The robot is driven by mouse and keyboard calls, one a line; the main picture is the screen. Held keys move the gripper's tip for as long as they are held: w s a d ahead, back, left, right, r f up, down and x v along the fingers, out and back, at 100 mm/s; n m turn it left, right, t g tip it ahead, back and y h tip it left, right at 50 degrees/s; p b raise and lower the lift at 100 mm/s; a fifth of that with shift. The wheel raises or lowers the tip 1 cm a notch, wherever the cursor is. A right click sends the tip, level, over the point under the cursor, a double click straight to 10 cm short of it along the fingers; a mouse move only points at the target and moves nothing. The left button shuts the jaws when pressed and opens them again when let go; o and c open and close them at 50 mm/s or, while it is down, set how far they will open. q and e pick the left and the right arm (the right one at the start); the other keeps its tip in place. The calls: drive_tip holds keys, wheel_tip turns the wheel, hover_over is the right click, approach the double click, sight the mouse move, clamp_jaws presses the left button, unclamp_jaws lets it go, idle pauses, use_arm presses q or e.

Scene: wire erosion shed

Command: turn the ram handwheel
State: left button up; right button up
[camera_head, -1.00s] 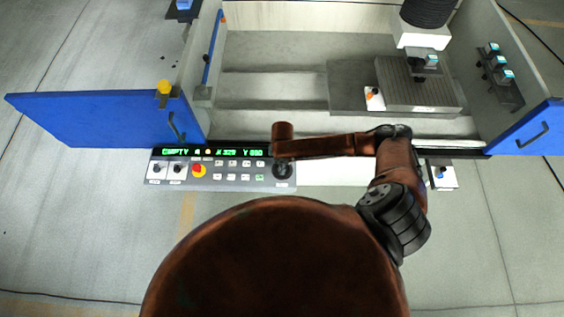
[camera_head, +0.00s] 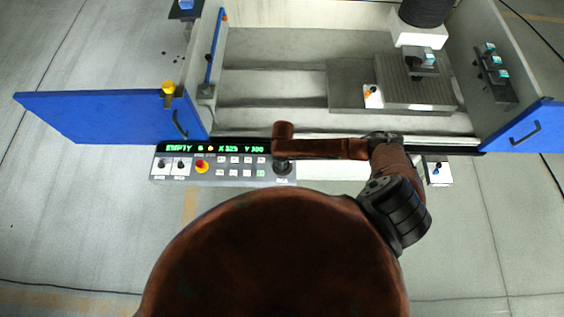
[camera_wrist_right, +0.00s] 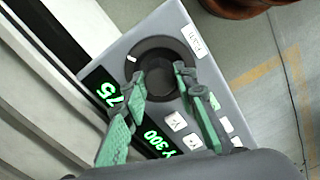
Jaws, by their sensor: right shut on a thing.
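The ram handwheel (camera_wrist_right: 140,50) is a dark round knob with a white mark on its rim, set in the grey control panel (camera_wrist_right: 120,50). In the head view the handwheel (camera_head: 284,169) shows at the panel's right end, partly covered by my right arm. In the right wrist view my right gripper (camera_wrist_right: 160,76) has its green-padded fingers closed on the knob's raised centre. The black ram (camera_head: 427,11) with its white block hangs over the tank at the upper right. My left gripper is not in view.
The panel's green display (camera_head: 215,148) reads EMPTY with X and Y values, and Y shows 300. A red stop button (camera_head: 201,167) is left of the keys. Blue doors (camera_head: 100,115) stand open on both sides. A grooved block (camera_head: 415,92) sits in the tank.

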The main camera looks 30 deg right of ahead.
drive_tip(key=shift+w, duration=0.15)
drive_tip(key=o, duration=1.1)
drive_tip(key=shift+o, duration=0.3)
drive_tip(key=shift+r, duration=0.1)
wheel_tip(320, 180, up, 12)
